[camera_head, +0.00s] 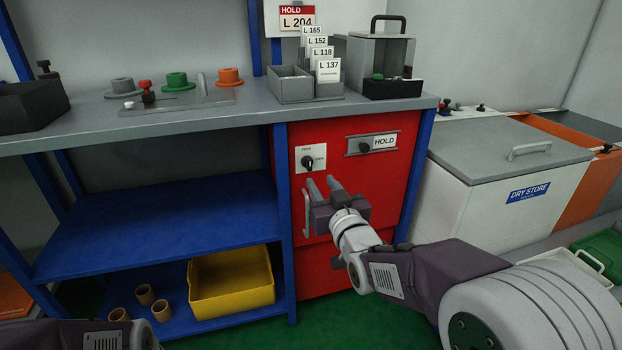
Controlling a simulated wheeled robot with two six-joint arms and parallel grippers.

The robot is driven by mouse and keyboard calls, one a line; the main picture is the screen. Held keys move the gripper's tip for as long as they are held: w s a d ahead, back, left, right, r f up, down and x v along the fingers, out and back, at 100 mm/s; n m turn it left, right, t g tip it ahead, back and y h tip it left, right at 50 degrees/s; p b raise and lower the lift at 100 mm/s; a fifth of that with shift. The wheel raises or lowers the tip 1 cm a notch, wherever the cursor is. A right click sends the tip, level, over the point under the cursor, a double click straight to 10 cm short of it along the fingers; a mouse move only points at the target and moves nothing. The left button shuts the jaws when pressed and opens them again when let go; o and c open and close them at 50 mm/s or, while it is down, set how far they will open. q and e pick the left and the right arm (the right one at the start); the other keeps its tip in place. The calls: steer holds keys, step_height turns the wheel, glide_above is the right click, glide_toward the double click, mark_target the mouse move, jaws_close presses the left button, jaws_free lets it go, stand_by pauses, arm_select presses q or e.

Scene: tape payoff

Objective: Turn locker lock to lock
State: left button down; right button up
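The locker is a red cabinet (376,215) under the right end of the bench. Its lock is a black knob (308,162) on a white plate (318,151) at the upper left of the red front. Small print on the plate is too small to read. My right gripper (323,183) is just below the lock in the picture, its two fingers pointing up toward it with a gap between them. It holds nothing, and the knob is not between the fingers. A grey vertical handle (306,212) is left of the gripper. My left gripper is out of view; part of that arm shows at the bottom left.
The bench top (200,118) above carries coloured spools, a card box (291,88) and a clear case. A yellow bin (232,283) is on the lower shelf. A white chest (510,190) stands right.

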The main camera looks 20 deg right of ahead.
mark_target(310, 165)
steer(key=w+b, duration=0.1)
steer(key=w, duration=0.3)
steer(key=w+b, duration=0.1)
steer(key=w, duration=0.2)
steer(key=shift+w+a+f+b, duration=0.15)
steer(key=shift+w+f+b, duration=0.05)
steer(key=shift+w+b, duration=0.2)
steer(key=shift+w+r, duration=0.1)
steer(key=shift+w, duration=0.3)
jaws_close()
